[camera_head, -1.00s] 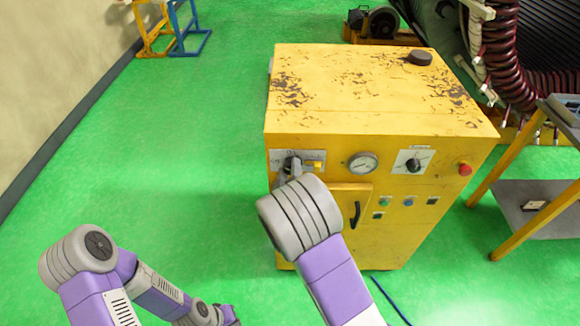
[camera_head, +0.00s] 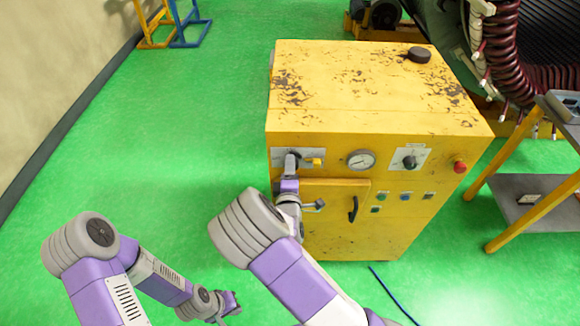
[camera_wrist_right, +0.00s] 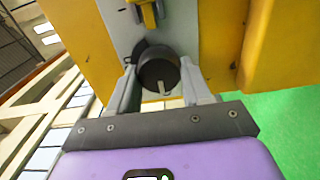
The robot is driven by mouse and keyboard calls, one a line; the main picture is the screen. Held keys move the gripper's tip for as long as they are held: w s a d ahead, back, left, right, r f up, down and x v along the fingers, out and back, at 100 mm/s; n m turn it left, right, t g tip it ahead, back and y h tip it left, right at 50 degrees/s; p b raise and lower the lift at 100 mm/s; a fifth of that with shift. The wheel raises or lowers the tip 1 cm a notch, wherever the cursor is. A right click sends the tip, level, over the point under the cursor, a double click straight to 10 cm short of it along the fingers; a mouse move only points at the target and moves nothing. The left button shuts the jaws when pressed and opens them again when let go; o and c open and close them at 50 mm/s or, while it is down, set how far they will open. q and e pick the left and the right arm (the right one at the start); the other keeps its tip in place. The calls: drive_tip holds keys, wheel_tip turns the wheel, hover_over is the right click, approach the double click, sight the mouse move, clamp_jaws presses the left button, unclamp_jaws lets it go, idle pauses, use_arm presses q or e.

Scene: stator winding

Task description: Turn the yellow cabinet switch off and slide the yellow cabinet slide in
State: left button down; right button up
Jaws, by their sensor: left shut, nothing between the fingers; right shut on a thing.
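The yellow cabinet (camera_head: 370,85) stands in the middle of the head view. Its front has a light plate at the upper left with a black round switch knob and a small yellow slide (camera_head: 315,162). The knob (camera_wrist_right: 160,74) shows in the right wrist view with a white mark pointing down in the picture; the slide (camera_wrist_right: 148,14) is above it. My right gripper (camera_head: 291,160) is shut on the knob, one finger on each side, and hides it in the head view. My left gripper (camera_head: 232,305) is shut and empty, low over the floor, away from the cabinet.
The cabinet front also carries a gauge (camera_head: 361,160), another black knob (camera_head: 410,162), a red button (camera_head: 459,167) and a door handle (camera_head: 353,208). A yellow-legged table (camera_head: 535,190) stands at the right. Green floor is clear at the left.

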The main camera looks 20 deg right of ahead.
drive_tip(key=shift+r, duration=0.15)
idle(0.3)
drive_tip(key=o, duration=0.9)
drive_tip(key=shift+o, duration=0.8)
drive_tip(key=shift+w, duration=0.1)
drive_tip(key=v, duration=0.7)
drive_tip(key=shift+s, duration=0.35)
drive_tip(key=shift+a, duration=0.1)
